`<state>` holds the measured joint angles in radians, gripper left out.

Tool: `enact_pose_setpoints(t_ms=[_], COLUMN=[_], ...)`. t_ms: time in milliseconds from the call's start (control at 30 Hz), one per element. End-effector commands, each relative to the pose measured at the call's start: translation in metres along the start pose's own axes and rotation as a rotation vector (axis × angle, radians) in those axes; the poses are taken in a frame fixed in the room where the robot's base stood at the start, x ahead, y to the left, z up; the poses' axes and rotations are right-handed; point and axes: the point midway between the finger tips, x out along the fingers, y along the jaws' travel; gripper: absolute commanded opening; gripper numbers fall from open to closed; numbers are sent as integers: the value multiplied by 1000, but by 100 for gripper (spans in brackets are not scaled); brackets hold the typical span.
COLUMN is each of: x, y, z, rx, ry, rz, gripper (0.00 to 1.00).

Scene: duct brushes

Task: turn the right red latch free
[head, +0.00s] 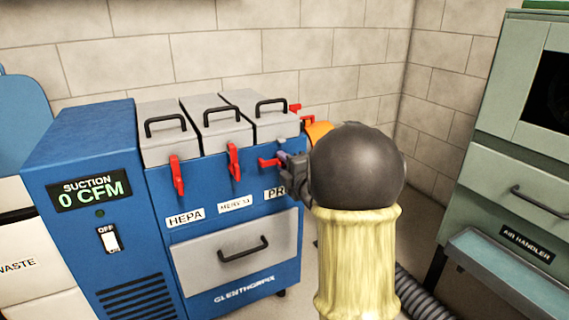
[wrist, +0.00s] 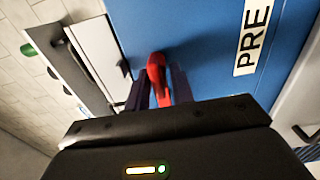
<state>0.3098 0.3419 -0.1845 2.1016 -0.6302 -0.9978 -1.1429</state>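The right red latch (head: 269,163) is on the front of the blue suction unit, above the PRE label. Its lever lies sideways, pointing left. My gripper (head: 284,162) is at this latch, partly hidden by my own arm. In the wrist view, the latch (wrist: 157,75) sits between the two dark fingers of my gripper (wrist: 160,90), which close in on both its sides. The left red latch (head: 177,175) and middle red latch (head: 233,160) hang upright above the HEPA and MERV labels.
Three grey lids with black handles (head: 222,118) top the blue unit (head: 90,160). A grey drawer (head: 238,250) is below the labels. A green air handler cabinet (head: 530,170) stands at the right. A ribbed hose (head: 420,295) lies on the floor between them.

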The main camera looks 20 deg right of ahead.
Motion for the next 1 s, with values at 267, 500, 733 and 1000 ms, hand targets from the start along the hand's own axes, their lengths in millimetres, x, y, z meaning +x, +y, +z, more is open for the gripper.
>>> enact_pose_setpoints(t_ms=[267, 500, 733, 1000], x=[0, -12, -50, -104], y=[1, 3, 4, 3], z=[0, 1, 1, 1], rx=[1, 2, 2, 2], ry=[-1, -2, -3, -4], rz=[3, 3, 2, 1], gripper=[33, 33, 33, 33])
